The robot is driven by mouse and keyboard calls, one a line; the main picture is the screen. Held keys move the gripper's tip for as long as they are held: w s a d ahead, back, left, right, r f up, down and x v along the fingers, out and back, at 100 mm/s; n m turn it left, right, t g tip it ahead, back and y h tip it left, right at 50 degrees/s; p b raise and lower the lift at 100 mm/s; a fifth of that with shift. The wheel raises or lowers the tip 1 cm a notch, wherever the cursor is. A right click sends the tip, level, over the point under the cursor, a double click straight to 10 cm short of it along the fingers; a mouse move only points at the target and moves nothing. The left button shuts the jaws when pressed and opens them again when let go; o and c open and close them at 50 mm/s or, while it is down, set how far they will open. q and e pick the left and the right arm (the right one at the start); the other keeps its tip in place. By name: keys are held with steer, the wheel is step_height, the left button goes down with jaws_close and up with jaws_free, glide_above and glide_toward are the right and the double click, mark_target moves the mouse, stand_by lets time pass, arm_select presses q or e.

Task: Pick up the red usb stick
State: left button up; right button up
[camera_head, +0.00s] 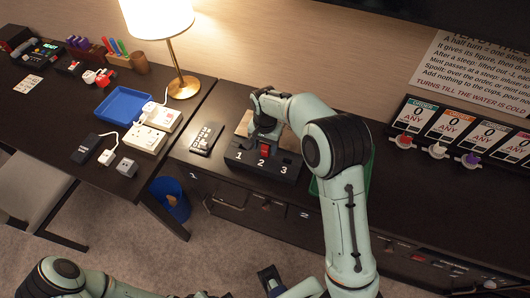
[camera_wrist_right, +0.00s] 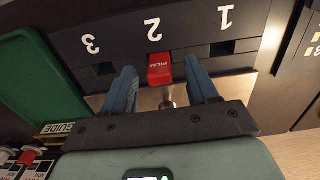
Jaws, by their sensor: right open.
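The red usb stick (camera_wrist_right: 159,69), marked FILM, stands in the slot marked 2 of a black block (camera_wrist_right: 190,22) with slots numbered 1, 2 and 3. In the head view the stick (camera_head: 265,150) shows as a small red patch in the block (camera_head: 263,170). My right gripper (camera_wrist_right: 160,85) is open, its blue fingers on either side of the stick with gaps between. In the head view the right gripper (camera_head: 264,132) is just behind the stick. Part of what looks like my left gripper (camera_head: 270,281) shows at the bottom edge; its jaws are unclear.
A green tray (camera_wrist_right: 38,85) lies beside the block. A black card with white marks (camera_head: 206,138) lies left of it. The left desk holds a blue tray (camera_head: 122,106), a lamp (camera_head: 182,85) and white adapters (camera_head: 146,138). Cards with coloured knobs (camera_head: 440,128) stand at the right.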

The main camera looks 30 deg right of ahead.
steer(key=shift+f, duration=0.35)
jaws_close()
steer(key=shift+r, duration=0.1)
